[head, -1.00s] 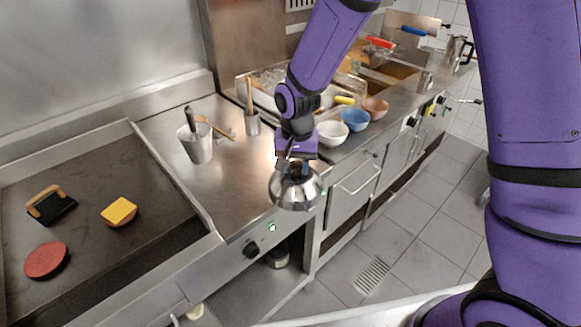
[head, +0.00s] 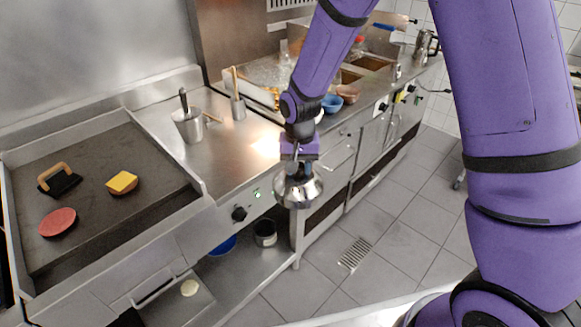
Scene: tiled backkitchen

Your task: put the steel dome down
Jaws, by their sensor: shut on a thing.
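The steel dome (head: 299,191) is a shiny, rounded metal cover, held with its wide side down. My gripper (head: 298,168) is shut on the top of the dome. In the picture the dome hangs in front of the counter's front edge, above the floor side. The dome looks level and appears to touch nothing below it. The fingertips are partly hidden by the gripper body and are small in this view.
The griddle (head: 110,225) at left bears a red patty (head: 57,222), a cheese-topped patty (head: 122,182) and a black press (head: 60,180). A steel pot (head: 189,126) stands on the counter (head: 225,160), whose front part is clear. Bowls (head: 332,103) stand farther right.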

